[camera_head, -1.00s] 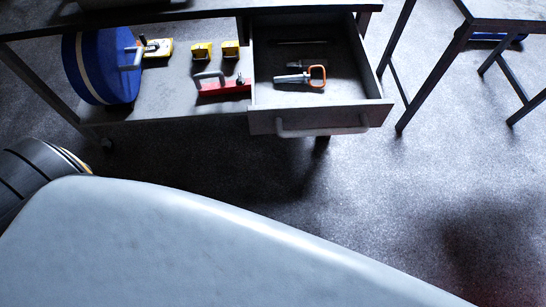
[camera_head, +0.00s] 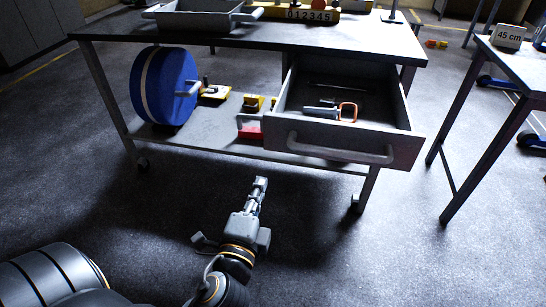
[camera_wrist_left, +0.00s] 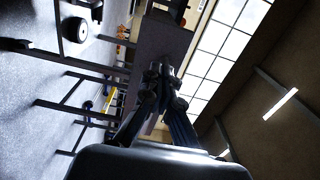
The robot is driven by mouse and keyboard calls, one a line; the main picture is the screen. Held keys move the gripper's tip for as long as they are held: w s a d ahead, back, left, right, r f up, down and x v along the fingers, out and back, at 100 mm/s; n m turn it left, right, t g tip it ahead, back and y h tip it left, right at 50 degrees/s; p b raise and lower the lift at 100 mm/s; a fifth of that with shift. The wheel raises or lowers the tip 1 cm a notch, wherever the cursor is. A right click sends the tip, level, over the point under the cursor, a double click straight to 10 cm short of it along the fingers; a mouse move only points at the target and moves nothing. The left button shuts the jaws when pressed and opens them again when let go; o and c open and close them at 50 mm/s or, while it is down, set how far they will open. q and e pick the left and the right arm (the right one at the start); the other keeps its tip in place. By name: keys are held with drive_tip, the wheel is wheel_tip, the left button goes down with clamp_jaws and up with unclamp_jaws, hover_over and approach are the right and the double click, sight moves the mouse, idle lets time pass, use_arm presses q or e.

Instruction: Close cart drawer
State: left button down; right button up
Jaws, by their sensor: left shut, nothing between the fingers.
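The cart drawer (camera_head: 405,150) is pulled out from under the cart's dark top (camera_head: 250,32), towards me. Its front has a grey bar handle (camera_head: 340,152). Inside lie a tool with an orange frame (camera_head: 347,111) and a thin dark rod. My left gripper (camera_head: 260,183) is shut and empty, below and to the left of the handle and apart from it. In the left wrist view its closed fingers (camera_wrist_left: 164,78) point at a dark grey panel that I cannot name for sure. My right gripper is not in view.
The lower shelf (camera_head: 225,140) holds a blue reel (camera_head: 165,86), small yellow items and a red tool (camera_head: 250,132). A grey tray (camera_head: 195,20) stands on top. Another table (camera_head: 525,65) is at the right. The floor in front is clear.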

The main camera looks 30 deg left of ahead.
sight(276, 139)
use_arm(q)
drive_tip(key=x, duration=1.2)
drive_tip(key=shift+w+a+f, duration=0.1)
drive_tip(key=shift+w, duration=0.3)
drive_tip(key=shift+w+a, duration=0.15)
drive_tip(key=shift+w, duration=0.2)
drive_tip(key=shift+w, duration=0.1)
